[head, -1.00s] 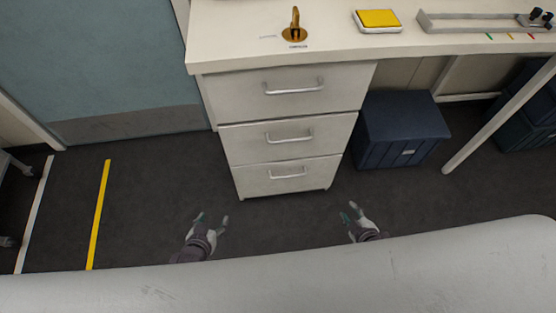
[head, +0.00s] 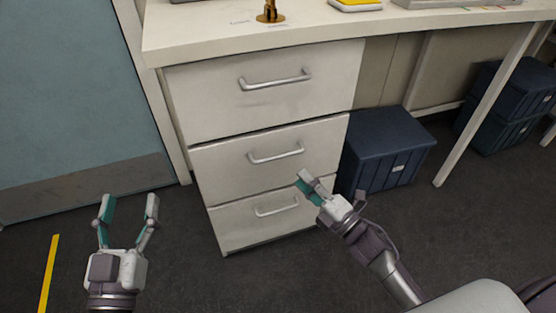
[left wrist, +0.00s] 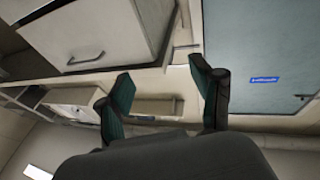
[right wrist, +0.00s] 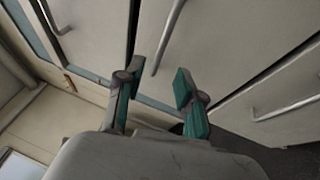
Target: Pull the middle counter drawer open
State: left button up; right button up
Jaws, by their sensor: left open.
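The middle drawer (head: 230,166) of the white counter cabinet is shut, flush with the drawers above and below. Its silver bar handle (head: 276,154) is clear in the head view. In the right wrist view this handle (right wrist: 167,38) stands ahead, roughly between my fingers, and nothing grips it. My right gripper (head: 304,181) is open and empty in front of the cabinet, below and right of the handle in the head view. My left gripper (head: 129,202) is open and empty, left of the cabinet. It also shows open in the left wrist view (left wrist: 165,85).
The top drawer (head: 205,95) and bottom drawer (head: 235,225) are shut. A blue bin (head: 380,150) stands right of the cabinet. The counter top (head: 200,35) overhangs above. A teal door (head: 60,110) is at left. Dark floor (head: 190,270) is clear in front.

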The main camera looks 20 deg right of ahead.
aim_at(279, 157)
pick_arm(q)
jog(key=r+t, duration=0.1)
jog(key=s+r+t+h+b, duration=0.1)
jog(key=r, duration=0.1)
jog(key=s+r+t, duration=0.1)
jog(key=r, duration=0.1)
jog(key=shift+s+r+t, duration=0.1)
jog(key=shift+s+t, duration=0.05)
jog(key=shift+t, duration=0.25)
pick_arm(e)
jog(key=x, duration=1)
jog(key=shift+f, duration=0.15)
jog(key=shift+c, duration=0.2)
grip_shut()
